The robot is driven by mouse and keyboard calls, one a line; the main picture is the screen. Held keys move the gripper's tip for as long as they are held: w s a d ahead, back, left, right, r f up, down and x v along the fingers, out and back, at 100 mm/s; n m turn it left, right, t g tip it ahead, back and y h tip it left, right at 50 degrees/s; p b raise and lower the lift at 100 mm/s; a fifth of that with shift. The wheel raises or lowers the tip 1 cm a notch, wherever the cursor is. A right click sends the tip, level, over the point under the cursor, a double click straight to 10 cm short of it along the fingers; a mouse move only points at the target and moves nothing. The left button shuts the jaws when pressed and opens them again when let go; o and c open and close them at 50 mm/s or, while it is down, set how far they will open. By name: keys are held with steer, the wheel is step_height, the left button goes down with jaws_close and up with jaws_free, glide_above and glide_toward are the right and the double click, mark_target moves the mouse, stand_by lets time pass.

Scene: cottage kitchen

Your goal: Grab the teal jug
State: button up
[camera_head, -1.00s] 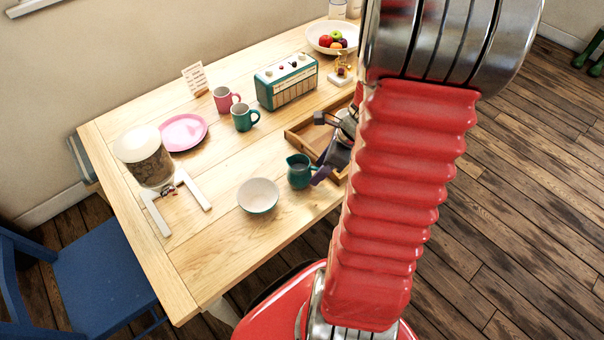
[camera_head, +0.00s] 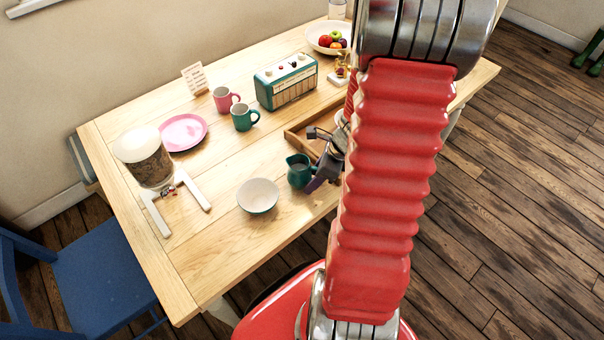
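The teal jug (camera_head: 298,171) stands upright on the wooden table, to the right of a bowl. Its spout points to the left and its right side is partly covered by my gripper (camera_head: 315,162). My gripper is at the jug's right side, with one dark finger low by the jug and the other finger higher and farther back. The fingers look spread apart. I cannot tell whether either one touches the jug. Part of the gripper is hidden behind my red arm.
A white and teal bowl (camera_head: 258,196) stands just left of the jug. A wooden tray (camera_head: 297,139) lies behind it. A teal mug (camera_head: 244,117), a pink mug (camera_head: 225,99) and a radio (camera_head: 286,82) stand farther back. The table's front left is clear.

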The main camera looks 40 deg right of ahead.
steer(key=shift+c, duration=0.4)
jaws_close()
stand_by(0.5)
